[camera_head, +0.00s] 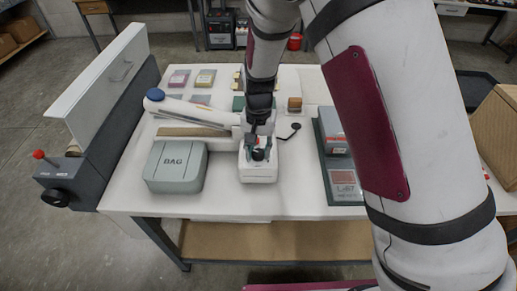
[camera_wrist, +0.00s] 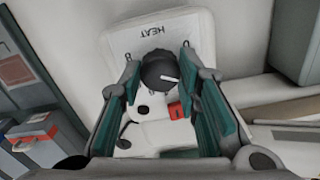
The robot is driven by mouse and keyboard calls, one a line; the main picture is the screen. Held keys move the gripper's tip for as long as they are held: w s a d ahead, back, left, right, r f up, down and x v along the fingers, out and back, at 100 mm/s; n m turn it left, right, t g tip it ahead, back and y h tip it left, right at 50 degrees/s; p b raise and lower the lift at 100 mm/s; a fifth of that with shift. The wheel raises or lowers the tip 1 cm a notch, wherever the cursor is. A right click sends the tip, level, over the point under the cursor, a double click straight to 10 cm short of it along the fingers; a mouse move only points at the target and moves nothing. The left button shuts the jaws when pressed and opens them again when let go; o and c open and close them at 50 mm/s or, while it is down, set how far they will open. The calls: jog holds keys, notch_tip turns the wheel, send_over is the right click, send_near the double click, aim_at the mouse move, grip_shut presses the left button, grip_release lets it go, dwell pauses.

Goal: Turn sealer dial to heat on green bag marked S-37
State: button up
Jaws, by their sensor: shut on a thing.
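The sealer's white control box (camera_head: 259,173) stands at the table's front middle, with a black dial (camera_wrist: 158,69) on top. The dial bears a white mark, and the word HEAT shows upside down beyond it in the wrist view. My gripper (camera_head: 259,148) points down over the box; its green-padded fingers (camera_wrist: 160,73) are shut on the dial, one on each side. A long white sealer arm (camera_head: 193,113) with a blue knob reaches left behind the box. A dark green item (camera_head: 239,103) lies behind, partly hidden by my arm. I cannot read S-37 anywhere.
A grey tray (camera_head: 345,190) with labelled items lies right. Several small coloured packets (camera_head: 205,78) lie at the back left. A dark machine with a red-knobbed lever (camera_head: 60,175) stands left.

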aim_at(258, 152)
dwell(0.4)
jog(key=o, duration=1.2)
notch_tip(258, 152, up, 12)
